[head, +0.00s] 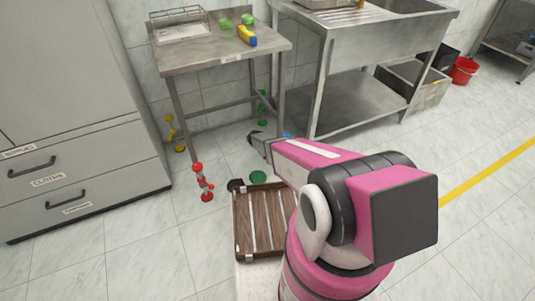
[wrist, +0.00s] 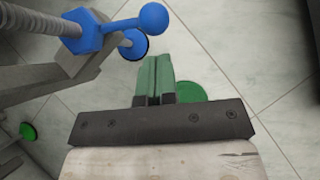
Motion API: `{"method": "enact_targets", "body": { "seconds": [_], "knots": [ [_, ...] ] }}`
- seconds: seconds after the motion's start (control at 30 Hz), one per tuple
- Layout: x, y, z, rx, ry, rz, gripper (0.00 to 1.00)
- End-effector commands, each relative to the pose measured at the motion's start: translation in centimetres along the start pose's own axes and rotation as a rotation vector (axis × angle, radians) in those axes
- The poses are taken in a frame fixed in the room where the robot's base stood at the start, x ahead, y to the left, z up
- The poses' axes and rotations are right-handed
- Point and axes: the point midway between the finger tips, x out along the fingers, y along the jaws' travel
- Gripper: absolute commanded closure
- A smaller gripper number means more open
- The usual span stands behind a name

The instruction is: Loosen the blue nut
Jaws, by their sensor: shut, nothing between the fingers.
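The blue nut (wrist: 82,32) is a hexagonal collar on a grey threaded rod (wrist: 52,20), at the upper left of the wrist view. A blue arm with a ball end (wrist: 152,17) sticks out from it, and a blue round foot (wrist: 135,45) shows below. In the head view only a small blue patch (head: 288,135) shows beside a table leg, mostly hidden by my arm. My gripper (wrist: 154,58) has its green fingers shut together and empty. They point at the floor area below and right of the nut, apart from it. My gripper (head: 256,137) also shows in the head view.
Red (head: 202,182), yellow (head: 173,132) and green (head: 262,108) nuts sit on the other feet of the metal table (head: 215,57). A wooden crate (head: 242,215) lies below my arm. A green disc (head: 258,177) lies on the floor. A steel sink unit (head: 350,45) stands right of the table.

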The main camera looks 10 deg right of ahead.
Motion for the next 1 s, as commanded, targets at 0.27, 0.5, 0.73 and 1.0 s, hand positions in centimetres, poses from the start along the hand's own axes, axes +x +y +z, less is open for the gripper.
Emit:
{"method": "enact_targets", "body": {
  "seconds": [0.27,0.5,0.73,1.0],
  "knots": [
    [1.5,0.0,1.3,-0.001,0.000,0.001,1.00],
    [1.5,0.0,1.3,-0.001,0.000,0.001,1.00],
    [1.6,0.0,1.5,-0.006,0.000,0.006,1.00],
    [2.8,-0.2,3.1,-0.072,0.001,0.060,1.00]
  ]
}}
